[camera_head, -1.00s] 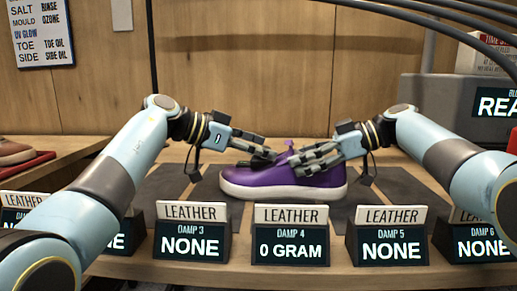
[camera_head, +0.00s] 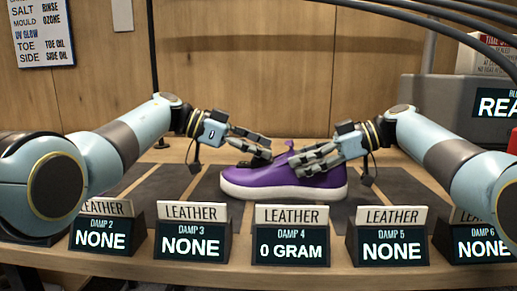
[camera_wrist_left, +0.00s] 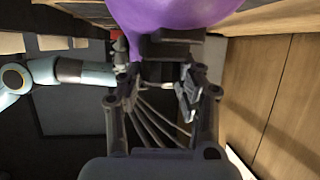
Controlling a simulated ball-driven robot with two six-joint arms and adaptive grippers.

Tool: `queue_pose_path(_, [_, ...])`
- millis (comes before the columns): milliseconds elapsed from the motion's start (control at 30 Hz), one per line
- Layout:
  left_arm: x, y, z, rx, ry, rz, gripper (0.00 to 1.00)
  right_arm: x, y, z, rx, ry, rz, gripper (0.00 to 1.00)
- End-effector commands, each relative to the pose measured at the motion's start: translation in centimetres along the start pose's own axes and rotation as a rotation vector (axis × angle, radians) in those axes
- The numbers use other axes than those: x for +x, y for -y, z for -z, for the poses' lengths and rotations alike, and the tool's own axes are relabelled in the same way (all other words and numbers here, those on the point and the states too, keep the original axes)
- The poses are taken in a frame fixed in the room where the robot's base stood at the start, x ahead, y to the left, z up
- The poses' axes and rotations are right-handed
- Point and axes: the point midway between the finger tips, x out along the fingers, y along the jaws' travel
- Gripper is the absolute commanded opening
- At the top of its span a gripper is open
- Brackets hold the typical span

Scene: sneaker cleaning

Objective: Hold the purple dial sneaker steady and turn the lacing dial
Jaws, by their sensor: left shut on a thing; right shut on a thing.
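The purple sneaker (camera_head: 262,180) with a white sole stands upright on a dark mat in the middle of the bench, toe to the left. My left gripper (camera_head: 262,153) is shut at the top front of the shoe, over the lacing area; the dial itself is hidden by the fingers. My right gripper (camera_head: 300,166) is shut on the heel-side upper of the sneaker. In the left wrist view, purple material of the sneaker (camera_wrist_left: 165,14) fills the top, against the fingers of the left gripper (camera_wrist_left: 170,48).
A row of damp displays stands along the front edge, including the DAMP 4 display (camera_head: 291,238) before the shoe. A grey machine (camera_head: 450,105) stands at the right. Bare dark mat (camera_head: 395,187) lies right of the shoe. A wooden wall is behind.

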Motion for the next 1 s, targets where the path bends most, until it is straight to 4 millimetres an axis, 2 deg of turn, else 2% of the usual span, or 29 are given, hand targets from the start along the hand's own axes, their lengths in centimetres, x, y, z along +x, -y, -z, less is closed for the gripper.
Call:
queue_pose_path(300, [-0.03,-0.01,-0.20,0.033,0.000,-0.085,0.02,0.13,0.19,-0.36,0.001,0.003,0.006,0.17])
queue_pose_path(633, [-0.05,-0.06,-0.19,0.036,-0.002,-0.090,0.02,0.11,0.17,-0.38,0.002,0.003,0.005,0.17])
queue_pose_path(667, [-0.05,-0.06,-0.19,0.036,-0.002,-0.090,0.35,0.11,0.17,-0.39,0.002,0.003,0.005,0.17])
queue_pose_path(700, [-0.05,-0.06,-0.19,0.036,-0.002,-0.090,0.41,0.11,0.16,-0.39,0.002,0.003,0.005,0.17])
queue_pose_path(833, [-0.06,-0.05,-0.15,0.036,-0.002,-0.090,0.58,0.10,0.16,-0.40,0.003,0.003,0.005,0.17])
queue_pose_path(1000, [-0.06,-0.04,-0.10,0.037,-0.002,-0.089,0.59,0.10,0.15,-0.40,0.003,0.004,0.004,0.17])
